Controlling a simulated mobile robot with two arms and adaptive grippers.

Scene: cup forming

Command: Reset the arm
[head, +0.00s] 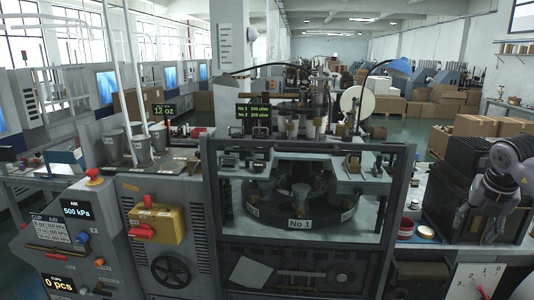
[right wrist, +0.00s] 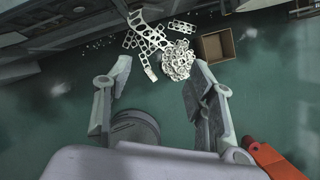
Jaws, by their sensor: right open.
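My right arm (head: 510,160) comes in at the right edge of the head view, in front of a dark ribbed block. My right gripper (head: 466,218) hangs low there, beside the machine and small in the picture. In the right wrist view the right gripper (right wrist: 163,68) has its two fingers wide apart, with nothing between them. It points down over the green floor (right wrist: 80,90). My left gripper is in neither view.
The forming machine, with its No 1 plate (head: 300,224), fills the middle. A red tub (head: 405,228) stands near my right gripper. In the right wrist view, white punched scrap (right wrist: 178,62) and a cardboard box (right wrist: 216,46) lie on the floor, with a grey cylinder (right wrist: 135,128) lower left.

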